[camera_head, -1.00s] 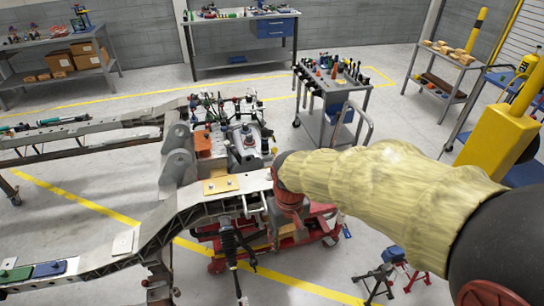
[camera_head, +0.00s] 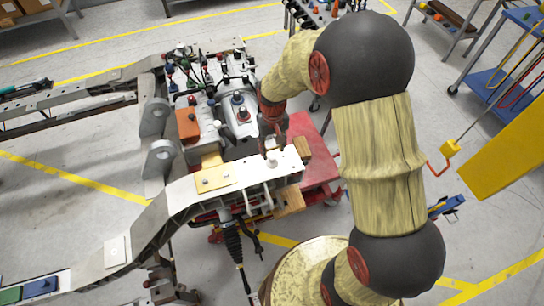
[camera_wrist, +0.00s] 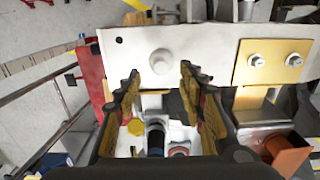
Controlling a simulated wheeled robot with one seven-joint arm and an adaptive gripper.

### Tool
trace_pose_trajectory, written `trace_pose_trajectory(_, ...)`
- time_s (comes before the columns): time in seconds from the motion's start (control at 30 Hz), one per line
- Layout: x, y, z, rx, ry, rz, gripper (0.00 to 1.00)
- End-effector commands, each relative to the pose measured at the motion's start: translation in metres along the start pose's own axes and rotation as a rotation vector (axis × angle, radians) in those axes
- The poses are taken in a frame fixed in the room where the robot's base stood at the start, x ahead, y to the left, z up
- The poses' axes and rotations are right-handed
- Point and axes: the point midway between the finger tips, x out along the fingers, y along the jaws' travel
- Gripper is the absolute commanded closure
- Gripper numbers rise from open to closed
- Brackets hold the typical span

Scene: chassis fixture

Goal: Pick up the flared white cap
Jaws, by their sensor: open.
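The flared white cap (camera_wrist: 162,61) stands on the pale top of the chassis rail (camera_wrist: 205,60) in the wrist view, just beyond my fingertips and roughly centred between them. In the head view the cap (camera_head: 272,160) is a small white shape on the rail near its right end, under my gripper (camera_head: 273,148). My gripper points down there. In the wrist view my gripper (camera_wrist: 159,75) is open, with its two fingers apart and nothing between the tips. Whether a fingertip touches the rail cannot be told.
A yellow plate with two bolts (camera_head: 214,180) lies on the rail left of the cap. An orange block (camera_head: 188,124) and a crowded engine assembly (camera_head: 235,110) stand behind. A red cart (camera_head: 318,160) is under the rail's right end.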

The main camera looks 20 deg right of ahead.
Motion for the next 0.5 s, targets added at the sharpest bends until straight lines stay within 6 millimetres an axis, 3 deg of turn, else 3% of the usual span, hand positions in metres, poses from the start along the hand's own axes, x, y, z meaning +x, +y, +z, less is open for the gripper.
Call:
trace_pose_trajectory(0.23,0.021,-0.001,0.0,0.0,-0.001,0.0,0.6)
trace_pose_trajectory(0.5,0.058,-0.002,0.0,0.0,-0.002,0.0,0.6)
